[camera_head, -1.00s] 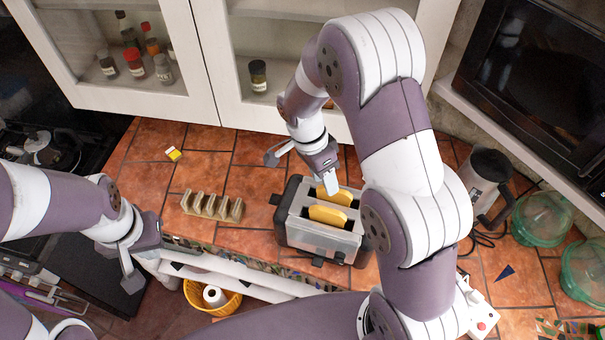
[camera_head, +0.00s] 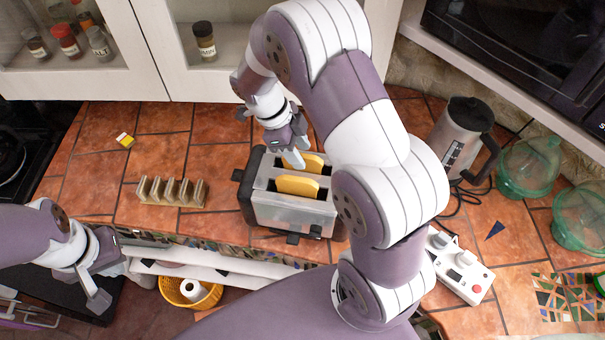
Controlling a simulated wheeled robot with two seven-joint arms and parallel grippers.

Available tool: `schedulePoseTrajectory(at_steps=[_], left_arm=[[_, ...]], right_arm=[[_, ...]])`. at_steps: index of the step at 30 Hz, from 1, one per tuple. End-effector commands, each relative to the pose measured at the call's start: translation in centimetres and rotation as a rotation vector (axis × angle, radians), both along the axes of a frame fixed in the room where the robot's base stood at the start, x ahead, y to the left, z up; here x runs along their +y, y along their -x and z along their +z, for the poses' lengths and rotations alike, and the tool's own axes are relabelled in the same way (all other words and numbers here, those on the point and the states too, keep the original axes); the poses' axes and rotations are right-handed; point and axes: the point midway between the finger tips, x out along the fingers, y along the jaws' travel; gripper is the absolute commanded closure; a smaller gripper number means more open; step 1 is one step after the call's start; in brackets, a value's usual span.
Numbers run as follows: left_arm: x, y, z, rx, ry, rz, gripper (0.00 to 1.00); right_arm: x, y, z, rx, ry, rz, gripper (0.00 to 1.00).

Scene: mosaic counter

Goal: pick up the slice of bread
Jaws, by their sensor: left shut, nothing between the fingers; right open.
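Two yellow slices of bread stand in the slots of a metal toaster (camera_head: 292,210) on the counter. The front slice (camera_head: 298,186) is in the near slot, its top showing. The back slice (camera_head: 308,163) is in the far slot, partly covered by a finger of my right gripper. My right gripper (camera_head: 268,136) is open at the toaster's back left. One finger overlaps the back slice in the picture; whether it touches it I cannot tell. My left gripper (camera_head: 102,280) is shut and empty, low at the left, away from the toaster.
A beige toast rack (camera_head: 171,191) stands left of the toaster. A coffee press (camera_head: 465,140), green glass jars (camera_head: 528,165) and a white control box (camera_head: 458,266) are at the right. A yellow basket (camera_head: 190,292) sits below the counter edge. Counter tiles behind the rack are mostly clear.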

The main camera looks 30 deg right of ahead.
Motion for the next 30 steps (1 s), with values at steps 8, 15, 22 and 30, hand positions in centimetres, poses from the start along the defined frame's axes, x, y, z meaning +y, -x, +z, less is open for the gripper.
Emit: schedulePoseTrajectory(at_steps=[8, 15, 22, 30], left_arm=[[0.0, 0.0, 1.1, -0.002, 0.000, 0.000, 1.00], [0.0, 0.0, 1.0, -0.001, 0.000, 0.000, 1.00], [0.0, 0.0, 1.0, -0.001, 0.000, 0.000, 1.00], [0.0, 0.0, 1.1, 0.000, 0.000, 0.000, 1.00]], right_arm=[[-0.8, 0.5, -2.1, -0.001, 0.000, 0.001, 0.54], [-0.8, 0.5, -2.1, -0.001, 0.000, 0.001, 0.91], [-0.8, 0.5, -2.1, -0.001, 0.000, 0.001, 0.91], [-0.8, 0.4, 2.0, -0.005, -0.001, 0.002, 0.91]])
